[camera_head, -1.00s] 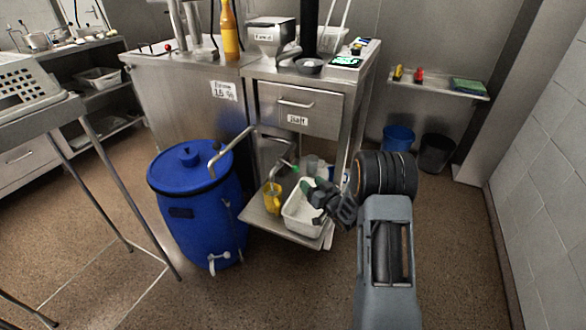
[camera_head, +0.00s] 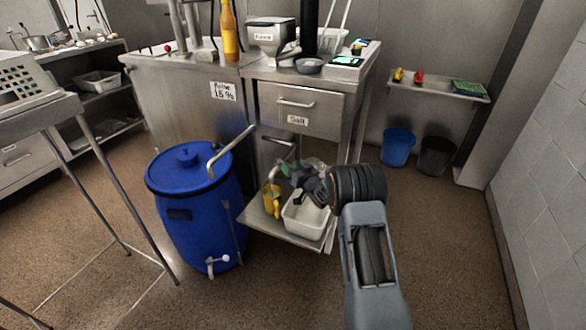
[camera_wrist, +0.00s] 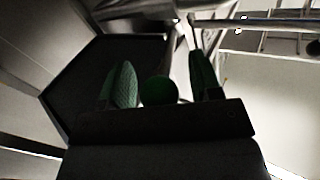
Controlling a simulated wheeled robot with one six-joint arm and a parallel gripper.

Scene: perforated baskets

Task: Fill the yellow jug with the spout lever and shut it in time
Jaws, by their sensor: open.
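The yellow jug (camera_head: 272,202) stands on the low metal shelf, left of the white tub. A bent metal spout pipe (camera_head: 282,147) comes out of the cabinet above and behind it. My gripper (camera_head: 292,174) is above the tub, just right of the jug and below the pipe. In the wrist view its two green fingers (camera_wrist: 162,82) are apart, with a round dark green knob (camera_wrist: 159,91) between them, probably the lever's. I cannot tell whether they touch it. The gripper hides the lever in the head view, and the jug's fill level cannot be seen.
The white tub (camera_head: 303,232) sits close under my gripper. A blue barrel (camera_head: 196,232) with a bent metal pipe (camera_head: 232,146) stands to the left. The steel cabinet (camera_head: 292,112) with a drawer is above the shelf. Open floor lies to the right.

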